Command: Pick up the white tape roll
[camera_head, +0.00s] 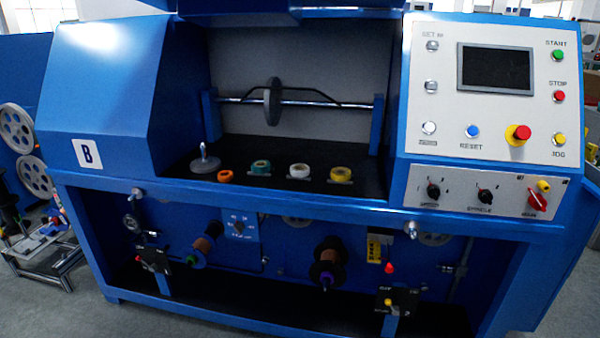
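The white tape roll (299,171) lies on the black shelf (270,185) inside the blue machine. It sits between a teal tape roll (261,167) on its left and a yellow tape roll (341,175) on its right. A smaller orange roll (226,176) lies further left. The rolls stand apart from one another. Neither of my grippers is in view.
A grey disc (272,101) on a horizontal rod hangs above the shelf. A grey disc-based peg (205,161) stands at the shelf's left. The control panel (486,90) juts out at right, and the blue front ledge (300,207) runs below the shelf.

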